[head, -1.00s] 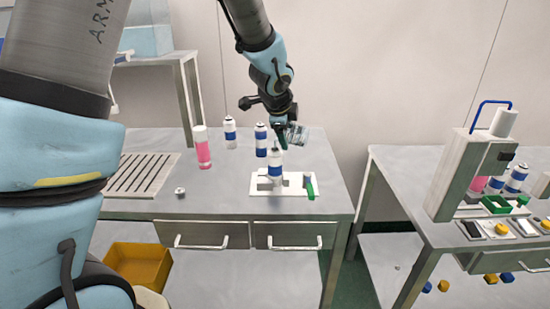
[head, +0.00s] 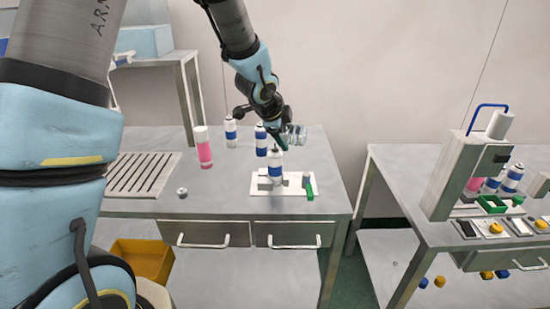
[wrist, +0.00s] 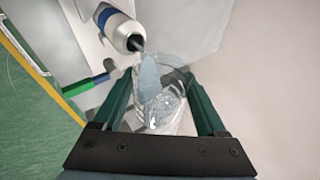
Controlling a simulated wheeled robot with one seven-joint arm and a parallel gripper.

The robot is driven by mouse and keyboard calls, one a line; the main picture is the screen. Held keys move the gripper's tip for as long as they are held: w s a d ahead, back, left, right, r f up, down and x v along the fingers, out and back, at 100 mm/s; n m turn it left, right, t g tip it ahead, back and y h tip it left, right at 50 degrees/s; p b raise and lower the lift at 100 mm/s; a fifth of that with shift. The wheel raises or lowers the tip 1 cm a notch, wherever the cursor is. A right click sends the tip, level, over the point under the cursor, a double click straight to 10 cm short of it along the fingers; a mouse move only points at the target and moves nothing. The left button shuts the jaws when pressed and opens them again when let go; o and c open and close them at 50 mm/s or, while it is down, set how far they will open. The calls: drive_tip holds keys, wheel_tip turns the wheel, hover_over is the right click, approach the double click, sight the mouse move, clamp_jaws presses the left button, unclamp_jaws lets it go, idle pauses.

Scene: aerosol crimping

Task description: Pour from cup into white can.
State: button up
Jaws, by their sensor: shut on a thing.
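The clear cup (head: 297,136) is in my gripper (head: 284,140), above and just right of the white can. It lies nearly on its side in the head view. In the wrist view, the green fingers of my gripper (wrist: 165,108) are shut on both sides of the cup (wrist: 180,118), which holds clear liquid. The liquid reaches toward the cup's rim on the can's side. The white can (head: 275,174) with a blue band stands upright in a white fixture (head: 300,189).
Two similar cans (head: 231,132) (head: 261,140) and a pink bottle (head: 204,150) stand behind and left. A green-handled item (head: 309,187) is at the fixture's right. A small cap (head: 182,192) and slatted tray (head: 142,175) are left. A machine (head: 465,170) stands on the right table.

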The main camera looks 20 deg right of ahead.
drive_tip(key=shift+w+a+r+h+p, duration=0.15)
drive_tip(key=shift+h+p, duration=0.25)
drive_tip(key=shift+p, duration=0.45)
drive_tip(key=shift+n+p, duration=0.3)
drive_tip(key=shift+a+g+h, duration=0.1)
drive_tip(key=shift+g+h, duration=0.2)
drive_tip(key=shift+a+h+p, duration=0.15)
drive_tip(key=shift+h+p, duration=0.15)
drive_tip(key=shift+p, duration=0.3)
drive_tip(key=shift+w+a, duration=0.1)
drive_tip(key=shift+h, duration=0.3)
drive_tip(key=shift+n, duration=0.3)
